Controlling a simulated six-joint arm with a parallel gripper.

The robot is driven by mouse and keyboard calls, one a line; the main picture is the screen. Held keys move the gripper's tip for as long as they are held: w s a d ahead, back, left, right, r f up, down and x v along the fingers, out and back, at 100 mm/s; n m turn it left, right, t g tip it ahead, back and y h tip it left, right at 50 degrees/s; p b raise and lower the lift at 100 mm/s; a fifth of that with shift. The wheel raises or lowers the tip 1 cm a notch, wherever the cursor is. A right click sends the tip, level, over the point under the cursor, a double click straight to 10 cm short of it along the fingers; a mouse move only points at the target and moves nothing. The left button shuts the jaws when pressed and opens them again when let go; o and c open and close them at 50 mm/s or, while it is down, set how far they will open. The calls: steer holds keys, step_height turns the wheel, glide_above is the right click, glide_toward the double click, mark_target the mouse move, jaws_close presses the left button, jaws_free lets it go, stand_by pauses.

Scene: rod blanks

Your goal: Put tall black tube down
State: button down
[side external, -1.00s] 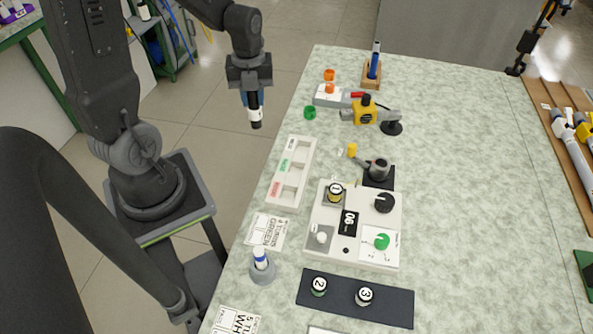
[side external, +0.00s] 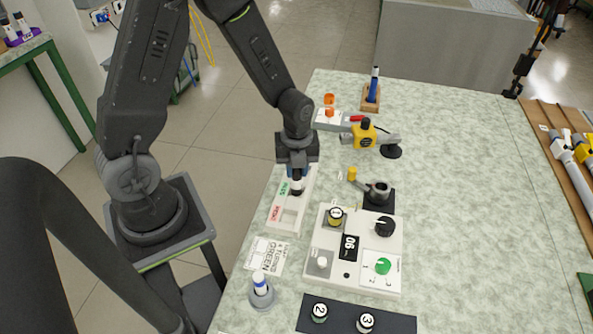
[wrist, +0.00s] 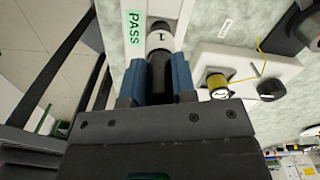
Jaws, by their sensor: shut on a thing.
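My gripper (side external: 297,172) is shut on the black tube (side external: 297,187), which hangs upright with a white band near its lower end. In the side external view the tube is over the white sorting tray (side external: 287,217), around its middle, by the green PASS label. In the wrist view the black tube (wrist: 161,72) sits between my blue fingertips (wrist: 160,80), and its white band with a dark mark points toward the tray (wrist: 139,75) and the PASS label (wrist: 133,27). I cannot tell whether the tube touches the tray floor.
A control panel (side external: 328,285) with a round part marked 1 (side external: 335,216) stands right of the tray. A grey holder with a white and blue tube (side external: 260,285) is at the front. A yellow clamp device (side external: 364,137) and a wooden stand (side external: 371,100) are behind.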

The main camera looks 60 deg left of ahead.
steer(key=shift+f, duration=0.7)
steer(key=shift+f, duration=0.15)
steer(key=c, duration=0.9)
jaws_free()
